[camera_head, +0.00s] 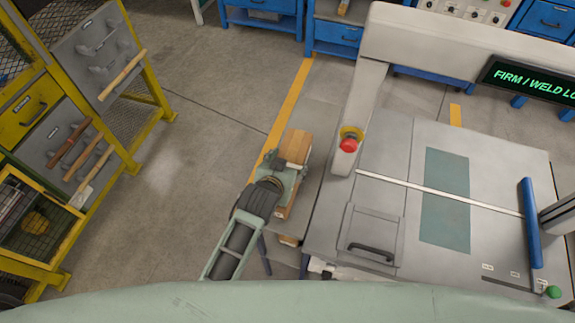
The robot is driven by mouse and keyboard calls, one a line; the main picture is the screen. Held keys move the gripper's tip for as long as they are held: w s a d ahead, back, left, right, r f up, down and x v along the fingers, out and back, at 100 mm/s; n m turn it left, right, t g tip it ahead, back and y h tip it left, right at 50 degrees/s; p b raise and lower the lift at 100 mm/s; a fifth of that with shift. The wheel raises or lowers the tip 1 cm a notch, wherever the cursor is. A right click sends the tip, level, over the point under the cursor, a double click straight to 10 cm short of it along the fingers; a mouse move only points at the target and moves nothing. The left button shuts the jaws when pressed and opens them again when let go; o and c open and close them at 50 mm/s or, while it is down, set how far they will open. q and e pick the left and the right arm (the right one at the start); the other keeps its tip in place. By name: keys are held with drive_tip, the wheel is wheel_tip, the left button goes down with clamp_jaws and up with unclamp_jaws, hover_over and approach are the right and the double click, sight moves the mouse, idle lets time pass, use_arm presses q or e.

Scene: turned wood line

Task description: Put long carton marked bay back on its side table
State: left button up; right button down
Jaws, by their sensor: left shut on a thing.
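My left gripper (288,177) is shut on a long tan carton (295,147), which shows beyond the fingers and a little on their right side. The gripper hides the middle of the carton, and I cannot read any marking on it. A narrow grey side table (318,190) stands against the left side of the machine, under and right of the carton. I cannot tell whether the carton touches it. My right gripper is not in view.
A grey machine (385,180) with a red stop button (348,145) and a green-lettered display (530,80) fills the right. A yellow rack (60,140) stands at left. Open floor (190,150) lies between.

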use_arm(q)
drive_tip(key=shift+w+f, duration=0.1)
drive_tip(key=shift+f, duration=0.05)
drive_tip(key=o, duration=1.8)
drive_tip(key=shift+f, duration=0.15)
drive_tip(key=b+v, duration=0.1)
drive_tip(key=v, duration=1.1)
drive_tip(key=shift+a, duration=0.15)
